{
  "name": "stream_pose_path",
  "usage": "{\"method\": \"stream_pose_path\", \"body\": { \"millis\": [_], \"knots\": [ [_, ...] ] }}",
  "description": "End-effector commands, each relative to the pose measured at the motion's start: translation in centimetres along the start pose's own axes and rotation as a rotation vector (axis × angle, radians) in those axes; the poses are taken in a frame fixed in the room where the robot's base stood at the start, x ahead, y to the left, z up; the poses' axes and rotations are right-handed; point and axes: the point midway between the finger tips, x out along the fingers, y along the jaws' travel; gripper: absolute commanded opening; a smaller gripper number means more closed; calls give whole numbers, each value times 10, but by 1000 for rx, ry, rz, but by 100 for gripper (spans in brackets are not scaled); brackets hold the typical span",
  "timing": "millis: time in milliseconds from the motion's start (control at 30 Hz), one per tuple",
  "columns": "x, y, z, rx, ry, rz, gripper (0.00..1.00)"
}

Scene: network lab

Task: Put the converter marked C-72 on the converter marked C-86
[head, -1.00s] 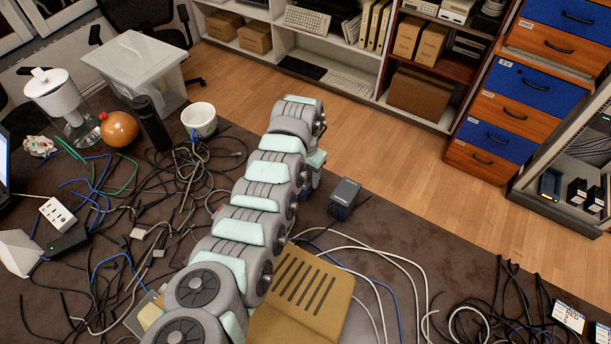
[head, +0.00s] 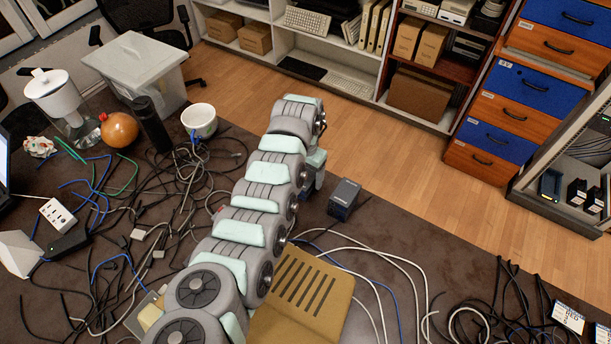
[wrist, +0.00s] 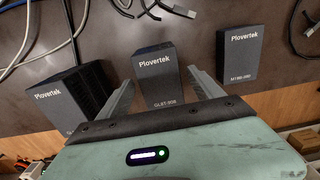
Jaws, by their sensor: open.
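In the wrist view three dark boxes marked Plovertek stand in a row: a left box (wrist: 73,93), a middle box (wrist: 162,77) and a right box (wrist: 250,55). Their smaller codes are hard to read, and the left one's is partly hidden; I cannot tell which is C-72 or C-86. My gripper (wrist: 161,80) is open and empty, its fingers pointing toward the middle box, one to each side of it in the picture. I cannot tell whether they touch it. In the head view one dark box (head: 343,199) shows right of my arm's end; my arm hides the fingers.
White and blue cables lie on the brown table (head: 400,235) near the boxes, with a black cable tangle (head: 490,310) at right. A tan slotted piece (head: 300,300) is beside my arm. A white pot (head: 199,120) and black bottle (head: 150,122) stand at left.

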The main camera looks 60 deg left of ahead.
Motion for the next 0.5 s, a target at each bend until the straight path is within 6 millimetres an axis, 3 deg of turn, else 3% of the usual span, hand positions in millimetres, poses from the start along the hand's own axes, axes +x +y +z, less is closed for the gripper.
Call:
{"method": "stream_pose_path", "body": {
  "millis": [500],
  "knots": [
    [-96,0,-1,-1,3,-2,76]
  ]
}}
